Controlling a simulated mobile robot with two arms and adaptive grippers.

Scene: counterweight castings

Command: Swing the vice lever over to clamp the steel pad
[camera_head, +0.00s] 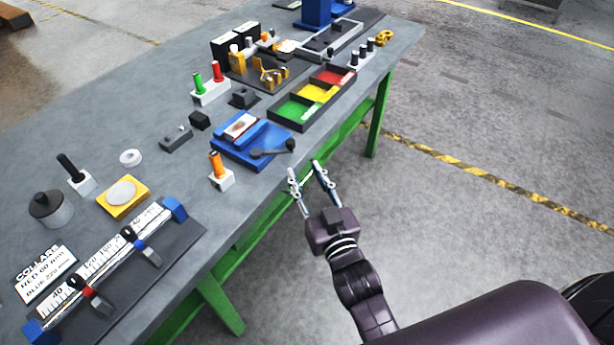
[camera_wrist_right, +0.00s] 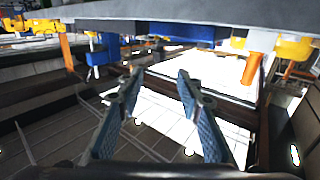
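The blue vice (camera_head: 262,150) sits near the front edge of the grey bench in the head view. Its dark lever (camera_head: 272,152) lies across the right part, with the knob end pointing right, towards the bench edge. A pale plate with a brown patch (camera_head: 240,125) lies at the vice's back; I cannot tell if it is the steel pad. My right gripper (camera_head: 313,178) is open and empty, off the bench's front edge, just below the lever's knob and apart from it. Its parted fingers also show in the right wrist view (camera_wrist_right: 155,82). My left gripper is out of view.
An orange-handled peg in a white block (camera_head: 220,180) stands left of the vice. A tray with green, yellow and red compartments (camera_head: 292,127) lies behind it to the right. The bench (camera_head: 150,95) also holds a ruler fixture (camera_head: 112,255). The floor beside the bench is clear.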

